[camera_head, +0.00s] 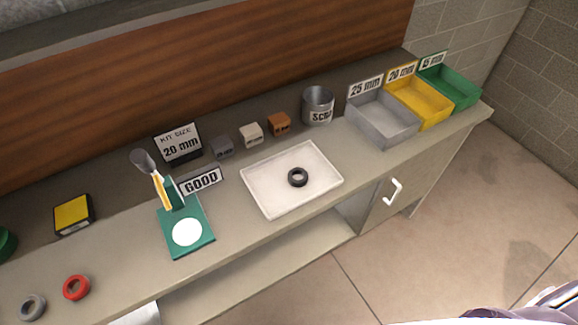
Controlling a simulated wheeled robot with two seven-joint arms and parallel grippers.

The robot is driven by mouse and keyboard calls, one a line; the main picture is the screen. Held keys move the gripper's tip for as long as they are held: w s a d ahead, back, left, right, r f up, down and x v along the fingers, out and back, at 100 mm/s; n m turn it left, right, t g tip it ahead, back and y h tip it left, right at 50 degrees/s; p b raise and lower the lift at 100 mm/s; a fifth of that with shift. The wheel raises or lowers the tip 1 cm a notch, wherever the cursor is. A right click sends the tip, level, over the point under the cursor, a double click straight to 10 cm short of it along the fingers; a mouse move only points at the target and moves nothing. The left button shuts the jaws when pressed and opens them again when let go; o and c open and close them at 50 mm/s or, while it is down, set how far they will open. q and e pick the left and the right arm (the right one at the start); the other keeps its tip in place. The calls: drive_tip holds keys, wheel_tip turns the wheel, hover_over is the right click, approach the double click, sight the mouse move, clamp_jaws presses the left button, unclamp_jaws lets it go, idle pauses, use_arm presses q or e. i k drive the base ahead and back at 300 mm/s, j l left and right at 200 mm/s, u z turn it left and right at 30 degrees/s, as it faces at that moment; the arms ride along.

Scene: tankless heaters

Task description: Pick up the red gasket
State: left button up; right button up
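The red gasket (76,287) is a small red ring lying flat on the left end of the counter, close to its front edge. A grey gasket (33,307) lies just to its left, apart from it. A black gasket (297,177) lies in the white tray (262,202) at the middle of the counter. Neither of my grippers shows in the head view. A pale, shiny shape at the bottom right corner may be part of my own arm.
A green stand (200,241) with a white disc and a GOOD sign (201,182) is right of the red gasket. A yellow-topped box (73,214) stands behind it. A scrap can (318,106) and grey, yellow and green bins (382,135) are farther right.

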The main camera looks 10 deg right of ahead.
sight(85, 287)
drive_tip(key=u, duration=0.4)
drive_tip(key=k+l+u, duration=0.1)
drive_tip(key=u, duration=0.75)
drive_tip(key=k+u, duration=0.1)
drive_tip(key=u, duration=0.3)
drive_tip(key=i+j+z, duration=0.15)
drive_tip(key=j, duration=0.15)
drive_tip(key=j+z, duration=0.15)
drive_tip(key=j, duration=0.15)
